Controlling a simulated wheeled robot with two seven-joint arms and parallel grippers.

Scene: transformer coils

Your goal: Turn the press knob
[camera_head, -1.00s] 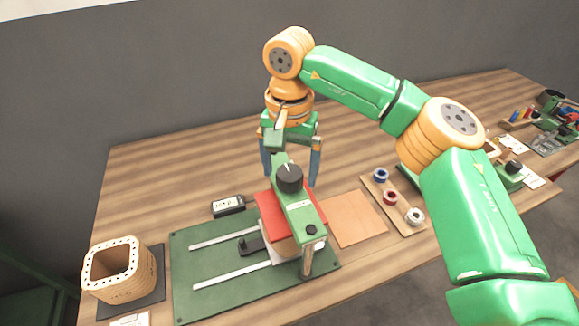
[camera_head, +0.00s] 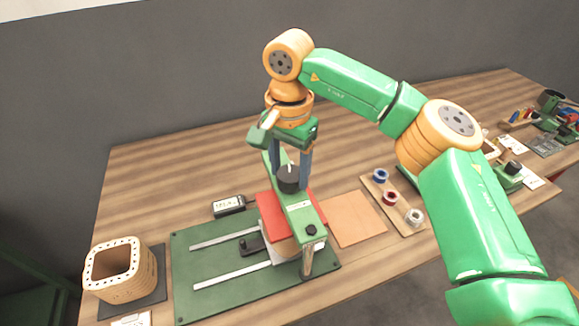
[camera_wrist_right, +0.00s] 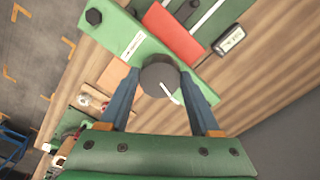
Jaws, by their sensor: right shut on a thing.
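The black press knob (camera_head: 288,182) with a white pointer line sits on top of the green press arm (camera_head: 300,214). It also shows in the right wrist view (camera_wrist_right: 158,76), on the press arm (camera_wrist_right: 135,38). My right gripper (camera_head: 291,178) comes down from above, its blue fingers on either side of the knob. In the right wrist view the fingers (camera_wrist_right: 162,85) are shut on the knob, and the pointer slants toward the lower right. My left gripper is not in view.
The press stands on a green base plate (camera_head: 215,292) with metal rails. A red block (camera_head: 270,217) lies under the press arm. A wooden coil former (camera_head: 118,275) stands at left, a small meter (camera_head: 228,205) behind the plate, and a spool board (camera_head: 401,223) at right.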

